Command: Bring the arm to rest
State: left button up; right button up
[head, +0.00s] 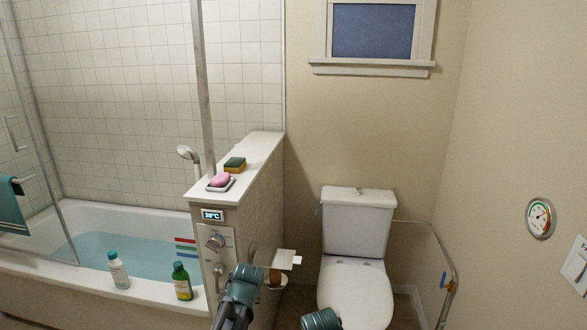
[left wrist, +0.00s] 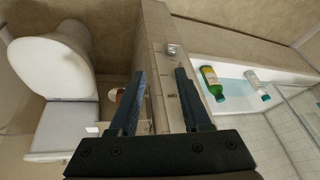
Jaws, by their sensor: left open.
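My left gripper (left wrist: 161,73) is open in the left wrist view, its two dark blue fingers spread apart. Nothing is between the fingers; behind them is the half wall (left wrist: 158,50) beside the tub. In the head view, parts of my own arms show at the bottom edge, in front of the half wall (head: 262,200) and the toilet. I cannot make out any gripper fingers there. My right gripper is not in view.
A toilet (head: 355,290) stands right of the half wall. The filled bathtub (head: 45,270) lies left, with a white bottle (head: 118,270) and a green bottle (head: 182,282) on its rim. Pink soap (head: 220,180) and a sponge (head: 235,164) sit on the wall top.

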pick_arm(q)
jog(key=s+d+m+g+p, duration=0.1)
jog(key=s+d+m, duration=0.1)
jog(key=s, duration=0.5)
jog(key=s+d+r+m+g, duration=0.1)
jog(key=s+d+m+g, duration=0.1)
jog(key=s+d, duration=0.3)
jog(key=s+d+m+g+h+p, duration=0.1)
jog(key=s+d, duration=0.3)
jog(key=s, duration=0.6)
jog(key=shift+d+r+m+g+p, duration=0.2)
jog(key=shift+m+g+p, duration=0.1)
jog(key=shift+m, duration=0.3)
jog(key=shift+w, duration=0.15)
jog(key=w+f+m+t+h+b, duration=0.1)
jog(key=w+f+h+b, duration=0.45)
jog(key=f+b, duration=0.3)
jog(key=n+t+h+b, duration=0.1)
jog(key=t+h+b, duration=0.1)
jog(key=t+b, duration=1.75)
send_near(217, 284)
jog(key=w+g+b, duration=0.1)
jog(key=w, duration=0.2)
jog(key=w+d+r+g+b, duration=0.1)
jog(key=w, duration=0.2)
jog(key=w+d+r+g+b, duration=0.1)
jog(key=w, duration=0.2)
jog(key=shift+w+d+y, duration=0.25)
jog(key=shift+w, duration=0.15)
